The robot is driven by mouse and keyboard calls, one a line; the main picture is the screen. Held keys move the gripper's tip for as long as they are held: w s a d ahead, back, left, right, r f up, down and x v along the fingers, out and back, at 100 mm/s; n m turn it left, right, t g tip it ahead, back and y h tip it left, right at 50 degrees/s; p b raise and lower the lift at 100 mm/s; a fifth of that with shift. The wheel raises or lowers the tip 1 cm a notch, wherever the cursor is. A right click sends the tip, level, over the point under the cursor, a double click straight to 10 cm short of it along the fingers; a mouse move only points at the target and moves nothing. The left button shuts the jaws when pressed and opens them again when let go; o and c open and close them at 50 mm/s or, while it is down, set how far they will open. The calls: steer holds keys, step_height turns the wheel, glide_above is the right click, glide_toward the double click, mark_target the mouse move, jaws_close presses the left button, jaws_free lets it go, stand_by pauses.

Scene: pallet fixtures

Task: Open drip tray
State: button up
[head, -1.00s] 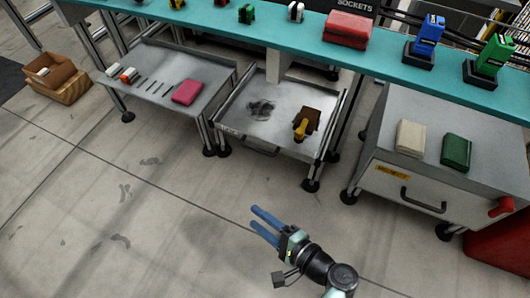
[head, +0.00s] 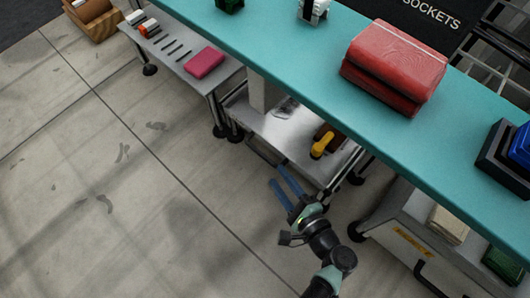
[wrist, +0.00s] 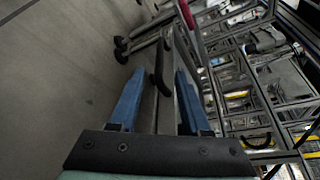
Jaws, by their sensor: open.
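The drip tray (head: 262,128) is a grey metal tray with a dark stain, set in the low middle stand beneath the teal bench. A dark bar handle (wrist: 158,68) shows in the wrist view, lying lengthwise between the blue fingers. My gripper (head: 277,174) is open, in front of the tray's front edge in the head view. In the wrist view my gripper (wrist: 159,78) has a finger on each side of the handle, with gaps visible. I cannot tell whether the fingertips reach past the handle. The bench hides the tray's back part.
A yellow-handled brown item (head: 322,144) sits on the tray's right side. The teal bench (head: 310,65) overhangs the stand. A grey drawer cabinet (head: 385,222) stands at right, and a side table with a pink block (head: 204,62) at left. Floor at left is clear.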

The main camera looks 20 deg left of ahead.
mark_target(265, 159)
steer(key=b+x, duration=0.4)
steer(key=x, duration=0.4)
steer(key=shift+f, duration=0.2)
steer(key=shift+w+a, duration=0.45)
steer(key=shift+a, duration=0.1)
jaws_close()
stand_by(0.5)
